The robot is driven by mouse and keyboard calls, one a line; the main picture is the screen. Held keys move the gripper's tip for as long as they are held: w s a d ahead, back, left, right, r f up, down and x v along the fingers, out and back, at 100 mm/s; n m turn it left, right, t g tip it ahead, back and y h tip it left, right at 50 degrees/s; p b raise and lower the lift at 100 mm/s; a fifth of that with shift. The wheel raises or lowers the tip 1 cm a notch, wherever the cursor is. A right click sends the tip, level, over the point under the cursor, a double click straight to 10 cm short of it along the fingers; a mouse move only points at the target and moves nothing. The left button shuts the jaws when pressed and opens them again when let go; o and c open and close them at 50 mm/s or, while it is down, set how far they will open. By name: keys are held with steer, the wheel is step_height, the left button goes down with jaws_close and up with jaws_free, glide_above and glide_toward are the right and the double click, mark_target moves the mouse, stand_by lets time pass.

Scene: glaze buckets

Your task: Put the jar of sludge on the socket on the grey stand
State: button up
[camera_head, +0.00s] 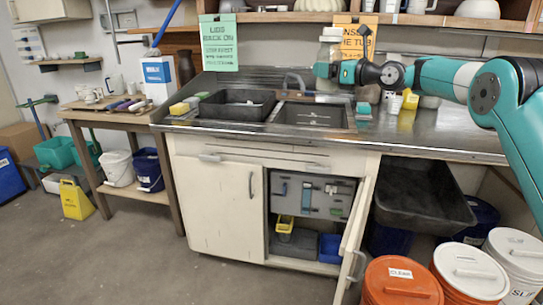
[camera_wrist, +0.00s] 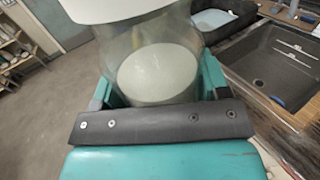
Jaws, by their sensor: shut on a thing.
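The jar of sludge (camera_head: 329,49) is a clear jar with a pale lid, held up in front of the back wall above the sink area. In the wrist view the jar (camera_wrist: 157,68) fills the top middle, with pale grey-green sludge inside and part of its white lid at the top edge. My gripper (camera_head: 323,69) is shut on the jar, with a teal finger on each side of it in the wrist view. The jar looks roughly upright and clear of the counter. I cannot make out the grey stand or its socket in either view.
The cupboard door (camera_head: 357,225) hangs open below. Lidded buckets (camera_head: 402,281) stand at the lower right. The floor at left front is clear.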

mark_target(330, 50)
step_height(330, 50, up, 5)
steer(key=p, duration=0.3)
steer(key=shift+f, duration=0.1)
